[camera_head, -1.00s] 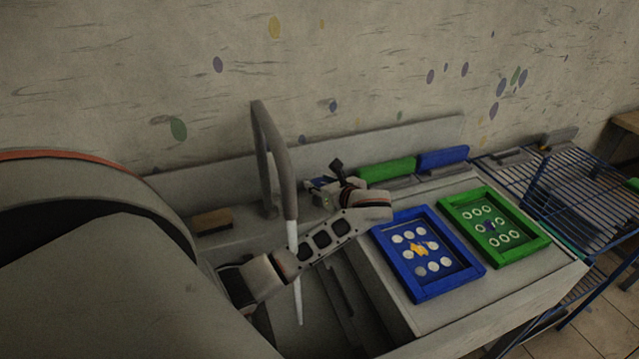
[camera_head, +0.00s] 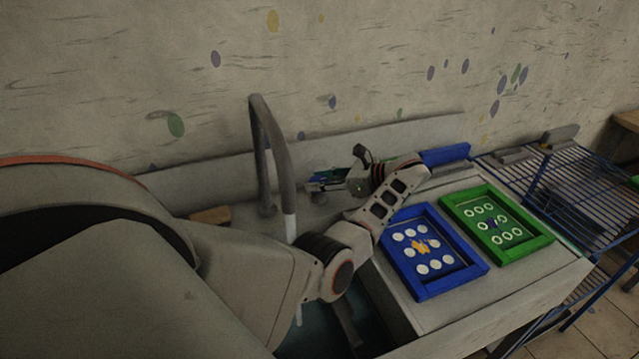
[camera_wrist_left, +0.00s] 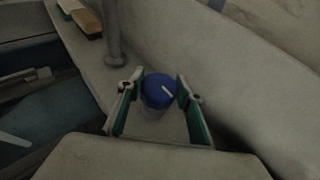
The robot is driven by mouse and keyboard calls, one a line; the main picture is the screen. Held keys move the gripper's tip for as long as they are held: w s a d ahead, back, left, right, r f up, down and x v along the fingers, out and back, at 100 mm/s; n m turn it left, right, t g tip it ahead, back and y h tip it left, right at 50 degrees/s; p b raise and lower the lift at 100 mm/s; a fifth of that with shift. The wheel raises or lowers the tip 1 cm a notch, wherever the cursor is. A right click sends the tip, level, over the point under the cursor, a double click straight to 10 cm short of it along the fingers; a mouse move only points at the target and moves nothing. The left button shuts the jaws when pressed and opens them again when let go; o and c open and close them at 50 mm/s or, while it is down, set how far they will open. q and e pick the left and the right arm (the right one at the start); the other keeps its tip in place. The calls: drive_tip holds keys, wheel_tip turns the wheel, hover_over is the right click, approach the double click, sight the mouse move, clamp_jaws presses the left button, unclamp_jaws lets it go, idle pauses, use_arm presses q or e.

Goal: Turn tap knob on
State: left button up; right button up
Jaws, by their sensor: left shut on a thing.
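The tap knob (camera_wrist_left: 157,91) is a round blue cap with a white line, in the middle of the left wrist view. My left gripper (camera_wrist_left: 160,88) has one finger on each side of it and is shut on it. In the head view the left gripper (camera_head: 318,183) reaches in behind the sink, right of the grey tap (camera_head: 277,150); the knob is mostly hidden there. A pale white column (camera_head: 290,228) hangs below the spout, partly covered by my arm. My right gripper is not in view.
A blue frame (camera_head: 452,285) and a green frame (camera_head: 540,243) lie on the counter right of the sink. A brown-topped block (camera_head: 210,215) lies left of the tap. A blue wire rack (camera_head: 580,185) stands at the right.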

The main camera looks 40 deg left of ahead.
use_arm(q)
drive_tip(key=shift+a+r, duration=0.1)
idle(0.4)
drive_tip(key=o, duration=1.1)
drive_tip(key=shift+v, duration=3.75)
